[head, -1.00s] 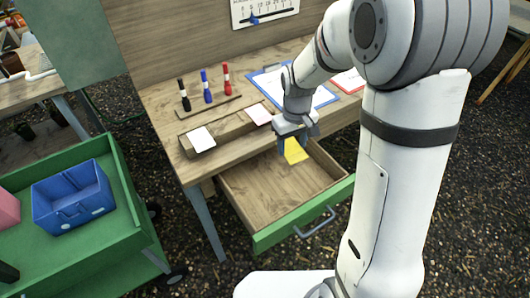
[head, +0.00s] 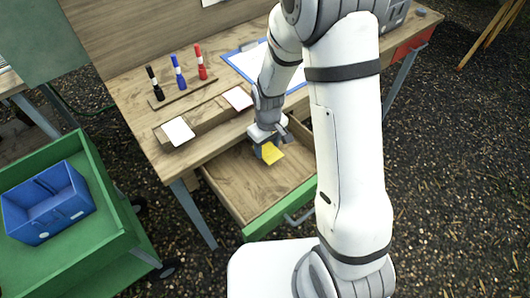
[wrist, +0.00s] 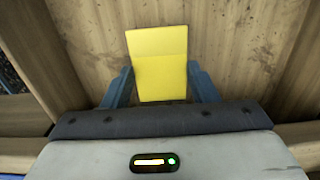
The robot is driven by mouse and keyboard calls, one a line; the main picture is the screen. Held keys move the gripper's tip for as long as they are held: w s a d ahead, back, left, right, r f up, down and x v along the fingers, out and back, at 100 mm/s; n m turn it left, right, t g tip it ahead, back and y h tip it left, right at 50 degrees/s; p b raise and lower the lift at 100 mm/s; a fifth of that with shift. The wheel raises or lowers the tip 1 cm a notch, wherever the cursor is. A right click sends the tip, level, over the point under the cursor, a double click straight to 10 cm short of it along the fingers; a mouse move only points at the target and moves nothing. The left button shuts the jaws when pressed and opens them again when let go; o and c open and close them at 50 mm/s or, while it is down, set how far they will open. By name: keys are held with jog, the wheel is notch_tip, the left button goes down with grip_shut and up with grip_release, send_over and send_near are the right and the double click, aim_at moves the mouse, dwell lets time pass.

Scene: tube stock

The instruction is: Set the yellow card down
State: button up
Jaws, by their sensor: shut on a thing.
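The yellow card (head: 272,153) is in or just above the open drawer (head: 231,188) of the wooden desk. My gripper (head: 268,151) reaches down into the drawer space and is shut on the card. In the wrist view the yellow card (wrist: 158,62) stands out between the two blue fingers of my gripper (wrist: 160,88), with a crease line across its upper part. The drawer's wooden floor shows behind it. I cannot tell whether the card touches the floor.
A green cart (head: 92,243) with a blue bin (head: 48,203) is at left. The drawer's left part is bare.

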aim_at(268, 151)
jog(key=shift+s+f, duration=0.1)
jog(key=shift+f, duration=2.05)
jog(key=o, duration=0.9)
jog(key=shift+o, duration=0.2)
jog(key=shift+r, duration=0.1)
notch_tip(268, 151, up, 12)
jog(key=s+d+r+m+t, duration=0.1)
jog(key=s+d+r+m, duration=0.2)
jog(key=s+d+r, duration=0.2)
jog(key=s+d+r+m+t, duration=0.1)
jog(key=s+d+r+m, duration=0.2)
jog(key=s+r, duration=0.7)
jog(key=shift+s+d+r+m+t, duration=0.3)
jog(key=shift+s+d+r+m, duration=0.15)
jog(key=shift+d, duration=0.65)
jog(key=shift+f, duration=0.1)
